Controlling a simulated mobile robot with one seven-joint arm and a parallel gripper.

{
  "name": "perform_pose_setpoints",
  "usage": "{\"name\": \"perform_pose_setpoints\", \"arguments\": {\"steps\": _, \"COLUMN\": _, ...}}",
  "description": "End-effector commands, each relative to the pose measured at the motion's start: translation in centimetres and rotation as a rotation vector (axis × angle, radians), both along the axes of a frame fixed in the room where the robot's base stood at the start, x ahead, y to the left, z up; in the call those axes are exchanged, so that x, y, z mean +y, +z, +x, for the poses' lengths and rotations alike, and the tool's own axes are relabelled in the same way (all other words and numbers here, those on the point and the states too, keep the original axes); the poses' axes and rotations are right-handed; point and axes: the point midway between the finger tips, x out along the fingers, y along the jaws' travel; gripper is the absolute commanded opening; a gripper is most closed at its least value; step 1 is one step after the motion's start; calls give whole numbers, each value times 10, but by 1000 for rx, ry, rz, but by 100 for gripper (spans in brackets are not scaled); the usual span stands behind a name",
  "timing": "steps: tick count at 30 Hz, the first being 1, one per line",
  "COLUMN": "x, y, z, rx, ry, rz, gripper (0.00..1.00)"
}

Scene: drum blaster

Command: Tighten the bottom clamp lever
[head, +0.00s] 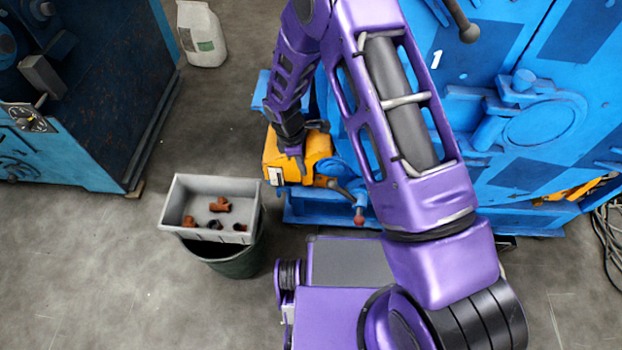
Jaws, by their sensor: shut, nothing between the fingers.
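The gripper looks shut and empty. It is small and dark here, and I cannot tell whether it touches the box.
A grey tray (170,205) with several brown pipe fittings rests on a dark green bin (240,263), left of my base. Another knobbed lever (462,20) is high on the machine. Cables (607,240) lie at right.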

Motion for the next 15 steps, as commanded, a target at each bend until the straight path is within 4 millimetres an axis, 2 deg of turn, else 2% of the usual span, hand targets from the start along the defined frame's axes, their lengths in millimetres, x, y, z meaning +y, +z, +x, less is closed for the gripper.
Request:
{"name": "perform_pose_setpoints", "arguments": {"steps": 5, "x": -4, "y": -22, "z": -2, "rx": 3, "ry": 0, "rz": -2, "gripper": 0}}
{"name": "perform_pose_setpoints", "arguments": {"steps": 15, "x": -16, "y": -94, "z": -4, "rx": 3, "ry": 1, "rz": -1, "gripper": 0}}
